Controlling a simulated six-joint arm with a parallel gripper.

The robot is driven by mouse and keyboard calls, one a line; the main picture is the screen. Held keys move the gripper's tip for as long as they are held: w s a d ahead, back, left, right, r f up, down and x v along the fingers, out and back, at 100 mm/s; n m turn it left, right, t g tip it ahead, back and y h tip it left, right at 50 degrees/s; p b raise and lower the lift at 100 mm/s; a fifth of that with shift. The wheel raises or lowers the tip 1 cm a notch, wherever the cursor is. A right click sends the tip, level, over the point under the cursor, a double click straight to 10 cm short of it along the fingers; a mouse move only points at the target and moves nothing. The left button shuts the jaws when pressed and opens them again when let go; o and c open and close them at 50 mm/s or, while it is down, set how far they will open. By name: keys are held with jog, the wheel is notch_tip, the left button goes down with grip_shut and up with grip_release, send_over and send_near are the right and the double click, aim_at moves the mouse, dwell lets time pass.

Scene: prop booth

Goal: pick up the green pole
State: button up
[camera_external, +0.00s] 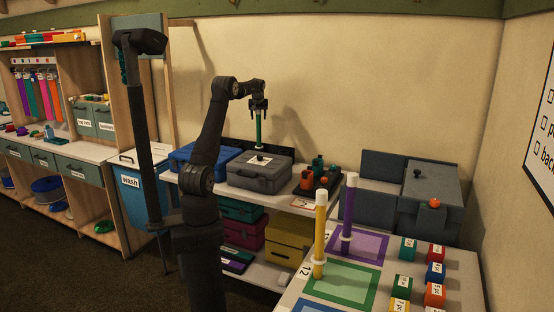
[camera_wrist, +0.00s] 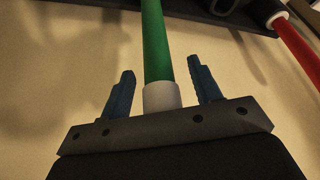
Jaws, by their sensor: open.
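The green pole (camera_external: 258,128) stands upright below my gripper (camera_external: 259,103) in the external view, with a pale band near its lower end, above the grey case. In the wrist view the green pole (camera_wrist: 156,45) runs down from the top edge to a white sleeve, between the two blue fingers of my gripper (camera_wrist: 162,88). The fingers are apart, with a visible gap on each side of the pole. Whether the pole's lower end touches the case is too small to tell.
A grey case (camera_external: 258,175) and a blue case (camera_external: 203,157) lie on the shelf below. A red pole (camera_wrist: 298,46) shows at the upper right in the wrist view. Yellow (camera_external: 320,235) and purple (camera_external: 348,208) poles stand on the front table.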

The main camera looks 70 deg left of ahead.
jog(key=shift+c, duration=0.5)
jog(key=shift+r, duration=0.1)
grip_shut()
